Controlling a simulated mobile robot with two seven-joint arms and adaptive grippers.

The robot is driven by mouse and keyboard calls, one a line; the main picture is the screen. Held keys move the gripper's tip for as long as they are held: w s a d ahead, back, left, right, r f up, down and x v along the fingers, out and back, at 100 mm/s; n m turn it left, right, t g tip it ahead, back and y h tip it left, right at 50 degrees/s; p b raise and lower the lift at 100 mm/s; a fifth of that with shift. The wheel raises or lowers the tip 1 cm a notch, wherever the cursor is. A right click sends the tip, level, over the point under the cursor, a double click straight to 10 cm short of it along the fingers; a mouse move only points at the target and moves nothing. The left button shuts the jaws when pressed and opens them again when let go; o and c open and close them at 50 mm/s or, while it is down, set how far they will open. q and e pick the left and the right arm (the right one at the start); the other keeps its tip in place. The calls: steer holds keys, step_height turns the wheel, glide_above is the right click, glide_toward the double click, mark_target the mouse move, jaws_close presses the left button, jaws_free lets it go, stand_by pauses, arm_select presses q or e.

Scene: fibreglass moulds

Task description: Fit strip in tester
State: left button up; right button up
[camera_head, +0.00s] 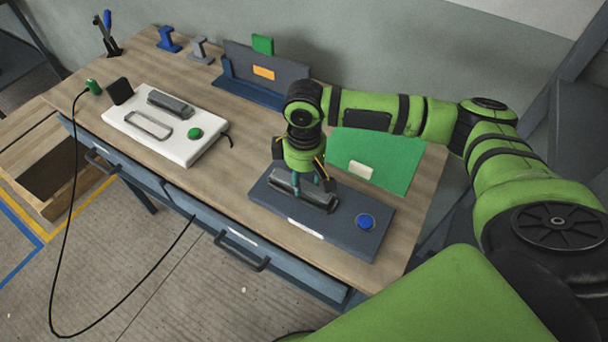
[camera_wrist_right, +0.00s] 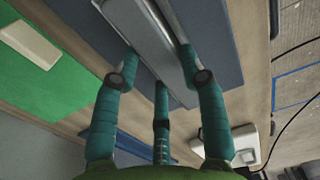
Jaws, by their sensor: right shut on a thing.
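My right gripper (camera_head: 309,188) reaches down from above and is shut on a long grey strip-like bar (camera_head: 318,203). In the right wrist view the fingers straddle this grey bar (camera_wrist_right: 160,35). The bar is over or on a dark blue-grey board (camera_head: 340,232) with a round blue button (camera_head: 365,222); I cannot tell whether it is seated or lifted. A white box (camera_head: 185,150) stands to the left, with a green button (camera_head: 195,133), a pale outlined recess (camera_head: 148,125) and a dark grey block (camera_head: 170,103). Which unit is the tester is not clear. My left gripper is not in view.
A green mat (camera_head: 385,150) with a cream block (camera_head: 361,170) lies behind the board. A dark upright panel (camera_head: 262,72) in a blue stand is at the back. Small blue (camera_head: 167,39) and grey (camera_head: 200,50) stands are at the back left. Wood top between box and board is clear.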

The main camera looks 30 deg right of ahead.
mark_target(304, 182)
steer(key=o, duration=1.2)
step_height(304, 182, up, 12)
steer(key=b, duration=0.2)
